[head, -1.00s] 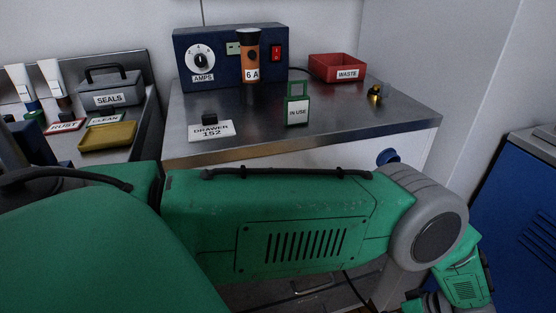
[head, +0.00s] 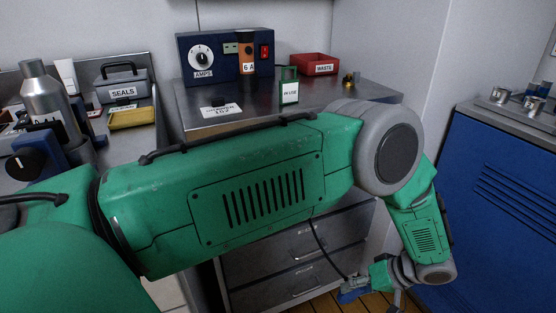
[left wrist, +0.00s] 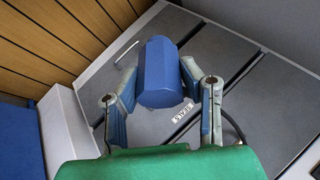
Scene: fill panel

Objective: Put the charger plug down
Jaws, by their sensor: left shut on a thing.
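The charger plug (left wrist: 160,72) is a blue faceted block in the left wrist view, held between the two fingers of my left gripper (left wrist: 160,88). In the head view the plug (head: 349,296) shows as a small blue piece low down, at the end of my left gripper (head: 358,285). It hangs in front of the drawers, above the wooden floor; I cannot tell the exact height. A black cable (head: 325,250) runs down to the gripper's area. My right gripper is not in view.
The metal counter (head: 330,92) carries an amps box (head: 225,68), a red waste tray (head: 314,64) and a green-framed sign (head: 289,88). Grey drawers (head: 265,262) stand below. A blue cabinet (head: 500,200) is at the right. A silver bottle (head: 45,92) stands at the left.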

